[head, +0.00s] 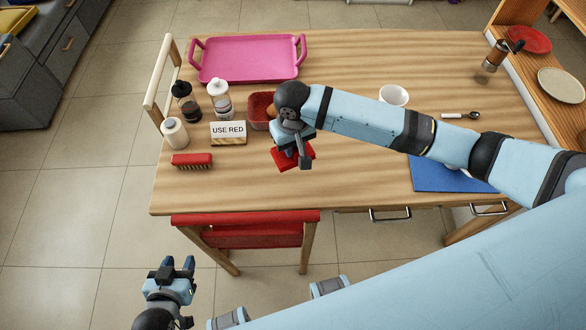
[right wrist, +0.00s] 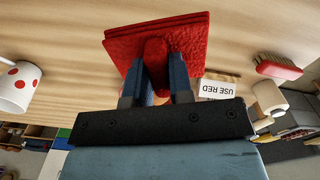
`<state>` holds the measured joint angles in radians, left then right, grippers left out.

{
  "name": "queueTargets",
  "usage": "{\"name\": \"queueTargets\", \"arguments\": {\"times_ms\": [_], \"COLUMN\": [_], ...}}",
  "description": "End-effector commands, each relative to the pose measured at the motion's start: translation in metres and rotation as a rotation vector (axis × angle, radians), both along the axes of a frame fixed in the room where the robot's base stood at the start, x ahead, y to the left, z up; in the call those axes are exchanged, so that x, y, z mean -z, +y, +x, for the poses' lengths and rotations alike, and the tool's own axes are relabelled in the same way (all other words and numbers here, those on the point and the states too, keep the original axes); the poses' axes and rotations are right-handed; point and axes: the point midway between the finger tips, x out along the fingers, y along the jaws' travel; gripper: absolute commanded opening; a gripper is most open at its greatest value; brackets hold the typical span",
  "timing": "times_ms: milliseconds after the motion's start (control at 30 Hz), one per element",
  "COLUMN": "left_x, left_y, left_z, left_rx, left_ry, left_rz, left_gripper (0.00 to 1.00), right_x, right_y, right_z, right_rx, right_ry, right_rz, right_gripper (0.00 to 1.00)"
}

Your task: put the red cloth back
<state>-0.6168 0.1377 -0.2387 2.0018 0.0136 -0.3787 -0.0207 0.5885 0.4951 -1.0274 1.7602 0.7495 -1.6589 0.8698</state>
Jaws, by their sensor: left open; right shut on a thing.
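The red cloth (head: 306,153) is a folded square in the front middle part of the wooden table, below my right gripper (head: 291,154). In the right wrist view the red cloth (right wrist: 150,32) is pinched between the two fingers of my right gripper (right wrist: 155,85), with a raised fold in the middle. I cannot tell whether it touches the tabletop. A "USE RED" sign (head: 228,128) stands to the left of the cloth. A red container (head: 259,104) is behind it, partly hidden by my arm. My left gripper (head: 178,266) is open and empty, off the table's front left.
A red brush (head: 192,160), a white roll (head: 174,133) and two bottles (head: 219,100) stand at the left. A pink tray (head: 248,58) lies at the back. A white cup (head: 393,95) and a blue mat (head: 440,175) are right. A red chair (head: 245,220) stands in front.

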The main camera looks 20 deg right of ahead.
Motion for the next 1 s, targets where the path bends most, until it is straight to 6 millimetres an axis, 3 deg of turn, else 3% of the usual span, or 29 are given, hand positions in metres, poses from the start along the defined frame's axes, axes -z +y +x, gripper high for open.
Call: {"name": "queueTargets", "arguments": {"times_ms": [100,300,467,733,1000], "left_x": [0.002,0.007,0.009,0.010,0.006], "left_y": [0.002,0.003,0.004,0.003,0.003], "left_z": [0.001,0.000,-0.001,0.000,0.001], "left_rx": [-0.002,-0.002,-0.002,-0.002,-0.003], "left_ry": [-0.001,0.005,0.009,0.006,0.001], "left_rz": [0.002,0.007,0.008,0.007,0.006], "left_gripper": [0.43,0.43,0.43,0.43,0.43], "right_x": [0.033,0.065,0.074,0.111,0.113], "right_y": [0.000,0.000,0.000,0.000,0.000], "right_z": [-0.001,0.000,0.000,0.000,0.000], "right_rx": [0.001,0.000,0.000,0.001,0.000], "right_ry": [0.004,0.001,0.001,0.001,0.000], "right_rz": [-0.001,0.001,0.001,0.000,0.001], "right_gripper": [0.00,0.00,0.00,0.00,0.00]}}
